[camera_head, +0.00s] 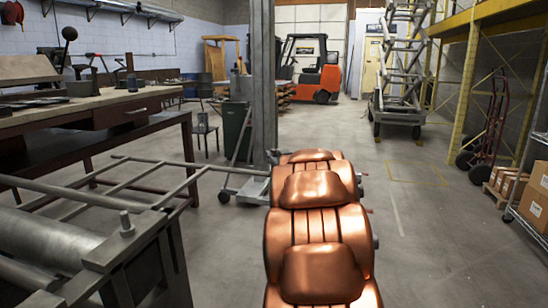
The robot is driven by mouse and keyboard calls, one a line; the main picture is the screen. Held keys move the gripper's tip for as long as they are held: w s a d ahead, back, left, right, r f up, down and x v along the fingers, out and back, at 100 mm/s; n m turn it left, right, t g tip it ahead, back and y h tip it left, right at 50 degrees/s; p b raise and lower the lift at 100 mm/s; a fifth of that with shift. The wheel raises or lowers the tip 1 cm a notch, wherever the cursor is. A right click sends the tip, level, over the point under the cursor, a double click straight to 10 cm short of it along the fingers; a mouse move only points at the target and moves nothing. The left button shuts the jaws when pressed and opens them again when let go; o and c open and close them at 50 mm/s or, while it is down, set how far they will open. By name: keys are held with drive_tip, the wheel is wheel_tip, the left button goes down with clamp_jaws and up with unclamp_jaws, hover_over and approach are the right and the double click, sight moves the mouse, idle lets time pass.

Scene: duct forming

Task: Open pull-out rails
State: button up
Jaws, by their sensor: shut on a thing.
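A grey metal rail frame (125,185) stretches out at the left from a machine (60,250). Its thin bars and crossbars form a ladder-like shape. Its far bar (225,171) runs right to near the post's base, beside the copper-coloured segments that I take for my own arm. The machine has a large grey roller and a heavy end block. My gripper cannot be made out; the copper segments may cover it. I cannot tell whether it touches the rails.
A workbench (90,106) with tools stands at the left. A grey post (262,75) and a dark green bin (237,131) stand behind the frame. An orange forklift (312,70) is at the back. A hand truck (490,130) and boxes are right. The right-centre floor is clear.

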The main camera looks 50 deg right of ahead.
clamp_jaws()
drive_tip(key=shift+d, duration=0.15)
drive_tip(key=shift+w+d+r+p, duration=0.1)
drive_tip(key=shift+w+d+p, duration=0.15)
drive_tip(key=shift+p, duration=0.15)
drive_tip(key=w+d+p, duration=0.4)
drive_tip(key=d+p, duration=0.2)
drive_tip(key=d, duration=0.1)
drive_tip(key=shift+d, duration=0.3)
drive_tip(key=shift+r, duration=0.1)
drive_tip(key=o, duration=0.7)
unclamp_jaws()
drive_tip(key=shift+d, duration=0.1)
drive_tip(key=shift+c, duration=0.2)
